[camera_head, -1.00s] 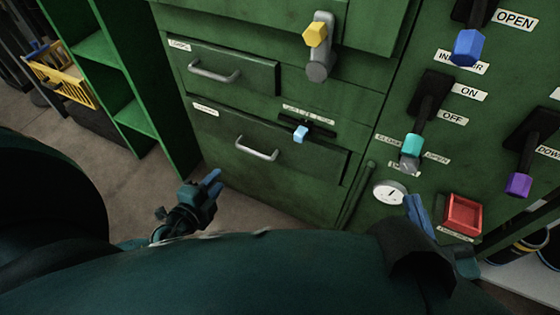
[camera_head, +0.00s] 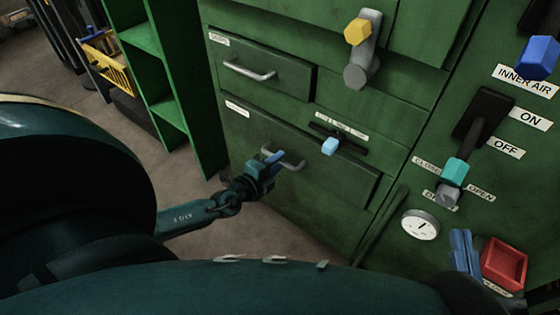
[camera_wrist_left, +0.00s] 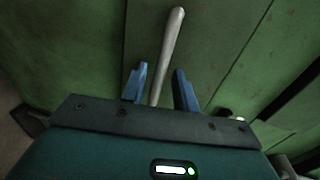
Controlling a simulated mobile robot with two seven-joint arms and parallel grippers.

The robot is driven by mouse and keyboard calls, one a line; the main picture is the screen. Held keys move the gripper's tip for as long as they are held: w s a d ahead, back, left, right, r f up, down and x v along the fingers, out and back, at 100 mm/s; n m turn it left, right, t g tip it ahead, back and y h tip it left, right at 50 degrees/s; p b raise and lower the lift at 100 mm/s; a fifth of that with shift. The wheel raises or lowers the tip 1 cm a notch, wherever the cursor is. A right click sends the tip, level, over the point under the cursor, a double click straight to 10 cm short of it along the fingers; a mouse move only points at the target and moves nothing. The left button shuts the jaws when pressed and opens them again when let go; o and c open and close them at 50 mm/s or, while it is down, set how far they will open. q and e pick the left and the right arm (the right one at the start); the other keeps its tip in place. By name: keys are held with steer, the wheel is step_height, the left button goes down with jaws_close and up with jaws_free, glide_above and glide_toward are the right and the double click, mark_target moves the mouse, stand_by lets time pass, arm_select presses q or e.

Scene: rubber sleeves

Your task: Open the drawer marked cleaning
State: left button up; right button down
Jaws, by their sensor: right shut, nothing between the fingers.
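The green cabinet has two drawers with small white labels too blurred to read for certain. The upper drawer (camera_head: 295,80) has a grey bar handle (camera_head: 248,69). The lower drawer (camera_head: 330,180) is closed and has a similar handle (camera_head: 292,164). My left gripper (camera_head: 267,160) is at the lower drawer's handle and partly covers it. In the left wrist view the blue fingers (camera_wrist_left: 158,88) are apart, with the handle bar (camera_wrist_left: 170,55) reaching between them; contact is not clear. My right gripper (camera_head: 463,250) has its blue fingers together, empty, beside the red box.
A yellow-tipped lever (camera_head: 357,32) and a light blue slider knob (camera_head: 329,146) sit near the drawers. At right are a teal-tipped lever (camera_head: 455,172), a gauge (camera_head: 420,224) and a red box (camera_head: 504,264). Green shelves (camera_head: 165,70) stand left. Floor shows before the drawers.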

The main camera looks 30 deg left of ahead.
arm_select(q)
steer(key=shift+x, duration=1.05)
jaws_close()
